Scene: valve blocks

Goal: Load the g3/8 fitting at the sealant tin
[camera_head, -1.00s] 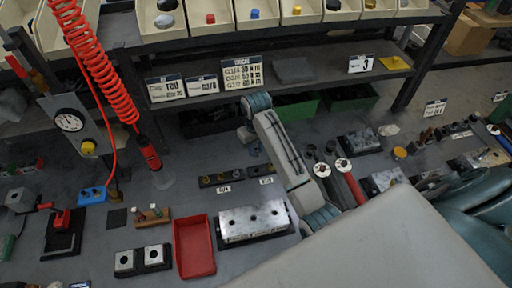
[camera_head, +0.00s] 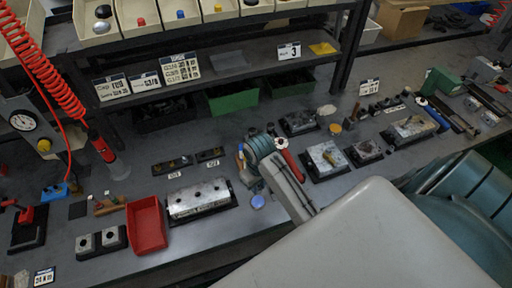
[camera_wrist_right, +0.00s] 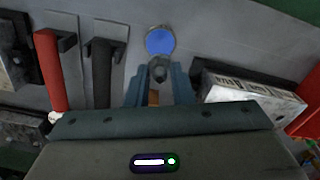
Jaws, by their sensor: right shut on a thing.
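My right gripper (camera_wrist_right: 160,80) is shut on a small dark grey ringed piece (camera_wrist_right: 159,72), which looks like a fitting; its size mark cannot be read. A round blue disc (camera_wrist_right: 160,41) lies on the bench just beyond the fingertips in the wrist view, and it also shows in the head view (camera_head: 258,201). It may be the top of the sealant tin; no label shows. In the head view my right wrist hides most of the gripper. A metal valve block (camera_head: 199,199) with several holes lies left of it. My left gripper is not in view.
A red tray (camera_head: 147,225) stands left of the valve block. Dark fitting holders (camera_head: 171,166) with labels lie behind it. A red-handled tool (camera_head: 291,160) lies close right of my wrist. More metal blocks (camera_head: 326,158) stand farther right. The front bench edge is near.

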